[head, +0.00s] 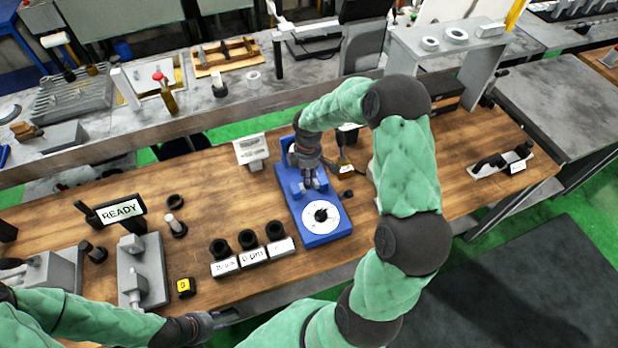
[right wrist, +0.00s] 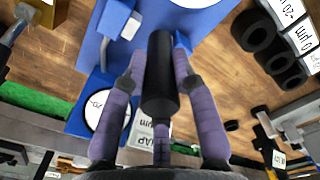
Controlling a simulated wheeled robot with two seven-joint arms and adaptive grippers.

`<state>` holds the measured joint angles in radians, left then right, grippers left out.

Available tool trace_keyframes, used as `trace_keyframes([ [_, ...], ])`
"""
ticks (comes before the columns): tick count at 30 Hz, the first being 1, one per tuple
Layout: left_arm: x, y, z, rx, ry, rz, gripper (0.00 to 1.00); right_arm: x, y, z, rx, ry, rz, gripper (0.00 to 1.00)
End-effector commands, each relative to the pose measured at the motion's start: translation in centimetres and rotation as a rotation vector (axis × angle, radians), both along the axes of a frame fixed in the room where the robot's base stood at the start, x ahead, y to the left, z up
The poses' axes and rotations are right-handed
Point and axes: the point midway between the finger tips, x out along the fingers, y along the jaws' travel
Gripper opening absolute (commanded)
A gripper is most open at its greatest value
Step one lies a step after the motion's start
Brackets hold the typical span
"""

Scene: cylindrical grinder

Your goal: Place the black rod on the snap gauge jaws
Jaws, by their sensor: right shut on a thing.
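My right gripper (head: 309,184) is over the blue snap gauge (head: 312,236) in the head view, fingers pointing down. In the right wrist view its purple fingers (right wrist: 160,75) are shut on the black rod (right wrist: 159,90), which lies lengthwise between them. The gauge's blue body (right wrist: 88,40) shows behind the rod, with a small pale jaw piece (right wrist: 131,26) near the rod's far end. Whether the rod touches the jaws cannot be told. The gauge's white dial (head: 336,214) faces up in the head view. My left gripper (head: 205,325) is low at the bottom left, its fingers too small to read.
Black rings on labelled white blocks (head: 252,257) stand left of the gauge. A white sign (head: 250,148) stands behind it. A READY sign (head: 122,209) and a grey fixture (head: 142,270) are farther left.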

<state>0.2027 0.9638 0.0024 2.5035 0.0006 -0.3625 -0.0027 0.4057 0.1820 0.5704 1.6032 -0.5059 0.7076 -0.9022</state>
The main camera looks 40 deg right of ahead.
Motion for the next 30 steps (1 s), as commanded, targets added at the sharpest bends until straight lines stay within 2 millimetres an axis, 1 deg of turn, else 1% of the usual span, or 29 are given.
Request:
trace_keyframes([
  [1,0.0,0.0,-0.1,0.0,0.0,0.0,0.4,0.3,-0.4,-0.6,0.0,0.0,-0.002,0.0],
  [3,0.0,0.0,-0.1,0.0,0.0,0.0,0.4,0.7,-0.8,-1.1,-0.001,-0.002,-0.001,0.0],
  [11,0.0,0.0,-0.1,0.0,0.0,0.0,0.4,1.3,-1.4,-2.2,-0.001,-0.002,-0.001,0.0],
  [18,0.0,0.0,-0.3,0.0,0.0,0.0,0.4,1.4,-1.5,-5.0,-0.001,-0.002,-0.001,0.0],
  [30,0.0,0.0,-0.5,0.0,0.0,0.0,0.4,1.4,-1.5,-5.6,-0.001,-0.003,-0.001,0.0],
])
